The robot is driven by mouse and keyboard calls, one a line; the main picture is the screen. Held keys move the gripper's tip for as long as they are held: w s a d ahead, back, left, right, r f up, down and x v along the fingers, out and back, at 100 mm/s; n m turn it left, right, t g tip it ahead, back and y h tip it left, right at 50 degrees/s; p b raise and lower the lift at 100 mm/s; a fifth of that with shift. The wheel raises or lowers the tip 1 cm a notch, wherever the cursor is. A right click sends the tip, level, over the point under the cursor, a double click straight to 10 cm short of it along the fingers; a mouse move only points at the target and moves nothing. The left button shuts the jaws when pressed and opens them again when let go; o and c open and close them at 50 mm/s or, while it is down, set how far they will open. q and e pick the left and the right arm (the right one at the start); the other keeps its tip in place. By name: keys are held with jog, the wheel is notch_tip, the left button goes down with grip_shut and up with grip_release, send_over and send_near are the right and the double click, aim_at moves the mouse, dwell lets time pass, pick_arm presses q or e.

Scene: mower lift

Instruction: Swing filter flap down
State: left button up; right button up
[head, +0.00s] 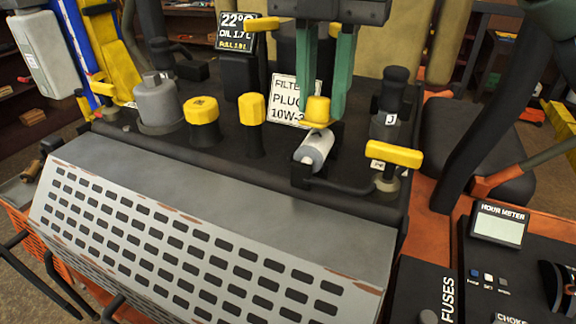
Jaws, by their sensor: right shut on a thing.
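My right gripper (322,108) comes down from the top middle with two green fingers. It is shut on a yellow knob (318,112), whose lower rim shows below the fingertips. Just below the knob lies a pale cylindrical filter (315,148), tilted in a dark holder. I cannot tell which part here is the filter flap; the fingers hide some of the parts behind them. A white sign (288,98) reading FILTER stands behind, partly covered by a finger. My left gripper is not in view.
Yellow caps (201,110) and (252,110) and a grey canister (157,104) stand left of the filter. A yellow T-handle (394,153) and a dark bar (340,187) lie to its right. A grey perforated cover (200,230) fills the front.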

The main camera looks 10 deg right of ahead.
aim_at(319, 98)
jog(key=shift+s+a+f, duration=0.25)
jog(key=shift+s+f, duration=0.05)
jog(key=shift+f, duration=0.15)
jog(key=shift+s+a+f+b, duration=0.1)
jog(key=shift+s+f+b, duration=0.05)
jog(key=shift+f+b, duration=0.75)
jog(key=o, duration=0.6)
jog(key=shift+s+f, duration=0.1)
jog(key=shift+f, duration=0.05)
jog(key=o, duration=0.4)
notch_tip(319, 98, up, 8)
jog(key=p, duration=0.7)
jog(key=shift+f, duration=0.1)
